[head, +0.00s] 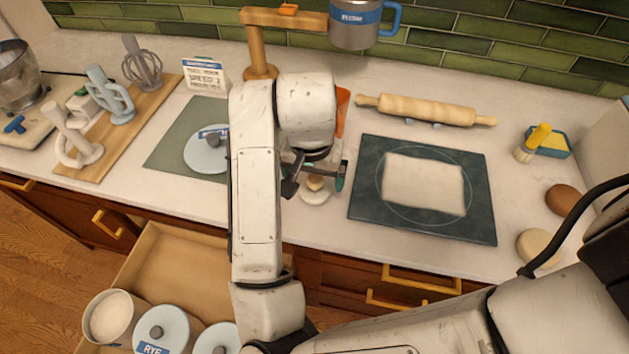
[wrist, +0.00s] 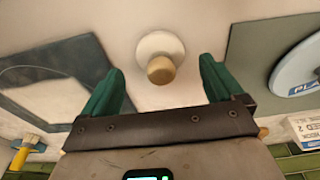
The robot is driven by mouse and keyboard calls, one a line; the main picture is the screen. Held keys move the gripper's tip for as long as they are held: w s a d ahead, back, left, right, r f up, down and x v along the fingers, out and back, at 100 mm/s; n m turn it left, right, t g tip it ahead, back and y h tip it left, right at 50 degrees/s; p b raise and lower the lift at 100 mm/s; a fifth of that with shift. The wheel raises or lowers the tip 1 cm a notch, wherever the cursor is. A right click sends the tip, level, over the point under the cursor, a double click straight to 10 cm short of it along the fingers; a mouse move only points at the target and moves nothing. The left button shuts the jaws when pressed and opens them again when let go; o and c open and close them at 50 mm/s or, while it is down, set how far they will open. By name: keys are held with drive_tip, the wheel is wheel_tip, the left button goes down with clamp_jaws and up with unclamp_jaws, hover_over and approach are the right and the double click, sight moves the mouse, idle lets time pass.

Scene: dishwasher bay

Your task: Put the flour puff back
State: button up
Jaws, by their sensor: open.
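The flour puff is a white round pad (head: 316,197) with a tan wooden knob. It sits on the pale counter, left of the dark pastry mat, and my arm partly covers it in the head view. In the wrist view the flour puff (wrist: 160,45) lies just beyond the fingertips, its knob centred between them. My gripper (head: 315,182) is open and over the puff; its green fingers also show in the wrist view (wrist: 161,75), apart on either side with nothing between them that is gripped.
A blue lid (head: 203,157) lies on a grey-green mat (head: 165,160) at left. An open drawer (head: 170,257) below holds an uncovered pot of white powder (head: 110,318) and lidded canisters (head: 162,327). A dough sheet (head: 423,184) lies on the pastry mat (head: 480,215); a rolling pin (head: 425,109) is behind.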

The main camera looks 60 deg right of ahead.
sight(313, 196)
wheel_tip(313, 196, up, 8)
drive_tip(key=a+p, duration=0.1)
drive_tip(key=shift+s, duration=0.2)
